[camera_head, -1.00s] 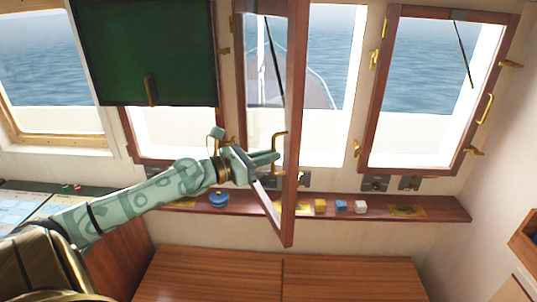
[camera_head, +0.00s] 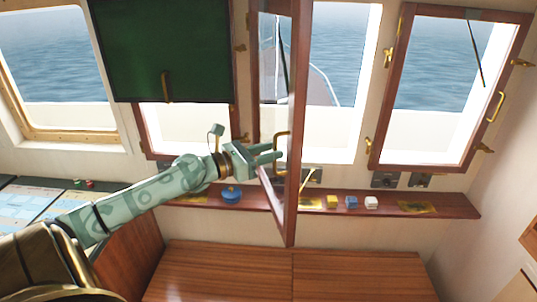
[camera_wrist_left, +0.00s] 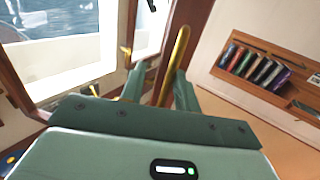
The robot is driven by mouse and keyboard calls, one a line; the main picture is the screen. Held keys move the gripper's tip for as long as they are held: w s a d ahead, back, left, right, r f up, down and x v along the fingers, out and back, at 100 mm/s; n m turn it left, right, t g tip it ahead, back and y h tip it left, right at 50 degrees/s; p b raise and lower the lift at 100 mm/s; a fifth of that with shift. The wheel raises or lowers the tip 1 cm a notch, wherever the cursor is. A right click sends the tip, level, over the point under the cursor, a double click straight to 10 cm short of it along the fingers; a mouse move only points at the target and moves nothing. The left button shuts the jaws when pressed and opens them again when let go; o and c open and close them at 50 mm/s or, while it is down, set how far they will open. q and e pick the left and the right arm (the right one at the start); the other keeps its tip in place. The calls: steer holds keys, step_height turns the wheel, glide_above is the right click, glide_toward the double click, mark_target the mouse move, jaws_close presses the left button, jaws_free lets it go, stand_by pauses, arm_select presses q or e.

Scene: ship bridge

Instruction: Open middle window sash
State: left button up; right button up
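The middle window sash (camera_head: 297,120) is a red-brown wooden frame, swung inward from its opening and seen nearly edge-on in the head view. It carries a curved brass handle (camera_head: 282,136), which also shows in the left wrist view (camera_wrist_left: 180,48). My left gripper (camera_head: 277,153) is at this handle, on the left side of the sash. In the wrist view its two green fingers stand apart, with the brass bar showing between them. Contact with the handle cannot be made out. My right gripper is in neither view.
A ledge (camera_head: 458,206) below the windows holds a blue round pot (camera_head: 231,195) and yellow (camera_head: 332,202), blue (camera_head: 351,202) and white (camera_head: 371,203) cubes. Wooden cabinets (camera_head: 220,272) stand below.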

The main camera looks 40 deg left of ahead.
arm_select(q)
steer(key=shift+f, duration=0.1)
steer(key=b+v, duration=0.2)
steer(key=v, duration=1.4)
steer(key=shift+s+b, duration=0.25)
steer(key=shift+b, duration=0.15)
steer(key=shift+d, duration=0.1)
